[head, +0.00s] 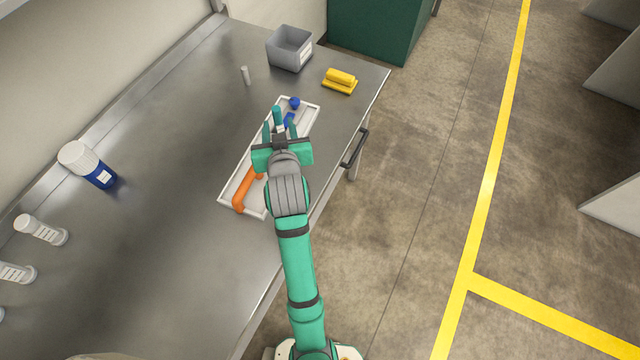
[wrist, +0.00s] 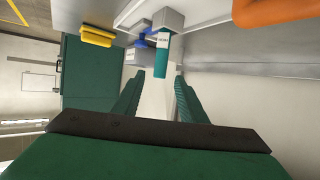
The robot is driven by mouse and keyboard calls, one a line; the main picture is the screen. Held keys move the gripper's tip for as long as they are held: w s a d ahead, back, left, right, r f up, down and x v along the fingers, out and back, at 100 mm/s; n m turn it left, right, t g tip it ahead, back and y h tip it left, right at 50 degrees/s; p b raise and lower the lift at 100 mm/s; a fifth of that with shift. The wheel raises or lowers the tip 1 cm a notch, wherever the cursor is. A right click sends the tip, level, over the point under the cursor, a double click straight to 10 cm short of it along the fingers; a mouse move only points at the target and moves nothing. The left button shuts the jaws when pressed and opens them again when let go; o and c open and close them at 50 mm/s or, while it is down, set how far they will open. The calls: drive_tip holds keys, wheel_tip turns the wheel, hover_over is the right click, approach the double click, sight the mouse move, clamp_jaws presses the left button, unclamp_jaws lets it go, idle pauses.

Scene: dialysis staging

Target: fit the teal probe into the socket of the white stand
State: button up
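The teal probe (head: 277,112) stands roughly upright over the white tray and carries a white label. In the wrist view the probe (wrist: 162,58) shows just beyond the fingertips, in the gap between them. My gripper (head: 279,126) is open, with a finger on each side of the probe's line; I see no contact with it. The wrist view also shows my gripper's two fingers (wrist: 158,85) apart.
The white tray (head: 228,197) holds an orange tool (head: 246,190) and blue parts (head: 294,102). A grey bin (head: 289,50) and yellow block (head: 340,80) stand behind. A blue-and-white bottle (head: 88,165) and white containers are at left. The table between is clear.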

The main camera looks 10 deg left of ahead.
drive_tip(key=shift+m+t+h, duration=0.3)
drive_tip(key=shift+m+h, duration=0.2)
drive_tip(key=shift+m, duration=0.2)
drive_tip(key=s+d+f, duration=0.4)
drive_tip(key=s+f, duration=0.1)
drive_tip(key=s+d+f, duration=0.2)
drive_tip(key=s+f, duration=0.1)
drive_tip(key=shift+s+f, duration=0.25)
drive_tip(key=s+d+f+m+t+h, duration=0.15)
drive_tip(key=s+d, duration=0.25)
drive_tip(key=s, duration=0.5)
drive_tip(key=s+d+f+h, duration=0.15)
drive_tip(key=s+d, duration=0.25)
drive_tip(key=s, duration=0.5)
drive_tip(key=d+v, duration=0.2)
drive_tip(key=v, duration=0.9)
drive_tip(key=shift+s+d+r+m, duration=0.15)
drive_tip(key=shift+s+d+m, duration=0.1)
drive_tip(key=shift+s+m, duration=0.1)
drive_tip(key=shift+w, duration=0.2)
drive_tip(key=shift+s+a, duration=0.1)
drive_tip(key=shift+c, duration=0.9)
